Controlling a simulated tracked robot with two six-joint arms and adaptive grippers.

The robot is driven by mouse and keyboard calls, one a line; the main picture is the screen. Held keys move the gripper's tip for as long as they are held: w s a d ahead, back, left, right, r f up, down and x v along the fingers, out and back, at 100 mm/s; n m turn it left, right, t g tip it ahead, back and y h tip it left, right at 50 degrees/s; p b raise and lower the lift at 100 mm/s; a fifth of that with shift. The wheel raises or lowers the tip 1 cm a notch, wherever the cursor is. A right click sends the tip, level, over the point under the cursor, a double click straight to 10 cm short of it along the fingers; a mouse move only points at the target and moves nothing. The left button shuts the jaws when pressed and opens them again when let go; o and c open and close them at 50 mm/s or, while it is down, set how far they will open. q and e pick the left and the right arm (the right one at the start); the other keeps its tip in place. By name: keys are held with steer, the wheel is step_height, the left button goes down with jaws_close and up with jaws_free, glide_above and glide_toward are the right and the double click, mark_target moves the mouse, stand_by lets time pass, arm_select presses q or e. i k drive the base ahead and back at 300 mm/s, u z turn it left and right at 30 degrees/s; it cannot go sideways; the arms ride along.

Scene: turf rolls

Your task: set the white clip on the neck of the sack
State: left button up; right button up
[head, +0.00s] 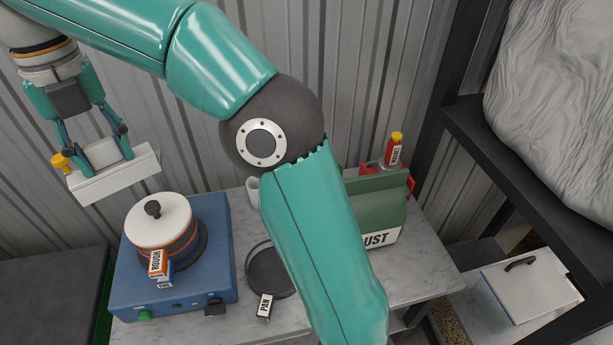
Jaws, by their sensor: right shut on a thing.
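My right gripper (92,143) is at the upper left, pointing down, its fingers shut on a long white block-like piece (117,178) with a yellow knob at its left end. I cannot tell for sure whether this piece is the white clip. It is held in the air above and left of the blue machine. A large pale wrinkled sack-like bulk (560,105) stands on a dark shelf at the upper right, far from the gripper. Its neck is not visible. My left gripper is out of view.
The blue machine (222,262) carries a round stack with a white lid (160,222). A black pan (270,270) and a green box (378,215) stand on the marble top (425,262). A red item with a yellow cap (396,140) is behind. A white-lidded bin (530,290) is at lower right.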

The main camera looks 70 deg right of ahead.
mark_target(370, 185)
steer(key=u, duration=0.4)
steer(key=k, duration=1.05)
steer(key=z, duration=1.3)
steer(key=i, duration=0.5)
steer(key=u, duration=0.05)
